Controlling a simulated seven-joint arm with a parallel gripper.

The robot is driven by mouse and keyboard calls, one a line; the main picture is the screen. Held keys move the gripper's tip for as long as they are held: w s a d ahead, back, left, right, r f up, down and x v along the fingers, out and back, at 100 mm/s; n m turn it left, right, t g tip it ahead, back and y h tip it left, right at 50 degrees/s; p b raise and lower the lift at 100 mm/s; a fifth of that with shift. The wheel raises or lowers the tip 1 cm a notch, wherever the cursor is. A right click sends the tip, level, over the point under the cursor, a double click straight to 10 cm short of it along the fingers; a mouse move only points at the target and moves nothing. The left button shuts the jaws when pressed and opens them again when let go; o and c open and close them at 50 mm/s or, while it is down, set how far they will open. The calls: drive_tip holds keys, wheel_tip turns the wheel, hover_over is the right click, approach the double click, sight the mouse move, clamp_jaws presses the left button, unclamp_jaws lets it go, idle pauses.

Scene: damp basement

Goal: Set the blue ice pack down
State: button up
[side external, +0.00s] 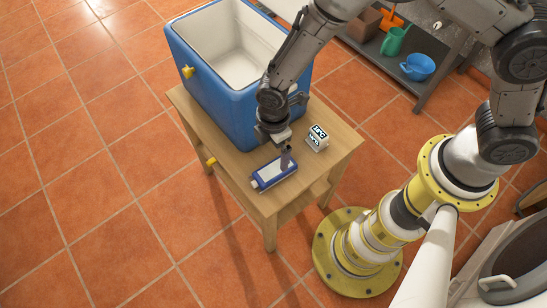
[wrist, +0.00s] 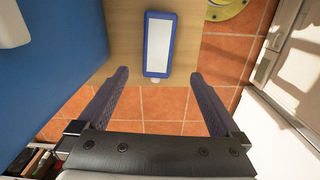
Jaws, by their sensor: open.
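The blue ice pack (side external: 274,172) lies flat on the small wooden table in the side view, in front of the blue cooler. It is a blue-edged slab with a pale top face and a small pale cap at one end. The wrist view shows the ice pack (wrist: 159,44) on the wood ahead of the fingers. My gripper (side external: 286,158) is above the table, very close to the ice pack's right part in the side view. In the wrist view my gripper (wrist: 160,80) has its two dark fingers wide apart, with nothing between them.
The open blue cooler (side external: 208,85) with a yellow tap fills the table's back. A small white-and-black box (side external: 318,138) stands right of the ice pack. Bare wood (side external: 238,171) shows left of it. A shelf (side external: 421,88) holds a green jug (side external: 394,41) and a blue bowl (side external: 417,67).

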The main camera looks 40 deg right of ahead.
drive_tip(key=shift+r, duration=1.1)
drive_tip(key=d+r+m+t, duration=0.1)
drive_tip(key=d+r+m, duration=0.4)
drive_tip(key=r, duration=0.5)
drive_tip(key=d+r+m+t, duration=0.1)
drive_tip(key=d+r+m, duration=0.2)
drive_tip(key=d+r, duration=0.6)
drive_tip(key=s+d+r+m+t, duration=0.1)
drive_tip(key=s+d+r+m, duration=0.3)
drive_tip(key=s, duration=0.4)
drive_tip(key=s+d+r+m+t, duration=0.2)
drive_tip(key=s+d+r+m, duration=0.3)
drive_tip(key=s, duration=0.3)
drive_tip(key=shift+s+d+r+t, duration=0.2)
drive_tip(key=shift+r+t, duration=0.1)
drive_tip(key=shift+r, duration=0.6)
drive_tip(key=shift+w, duration=0.1)
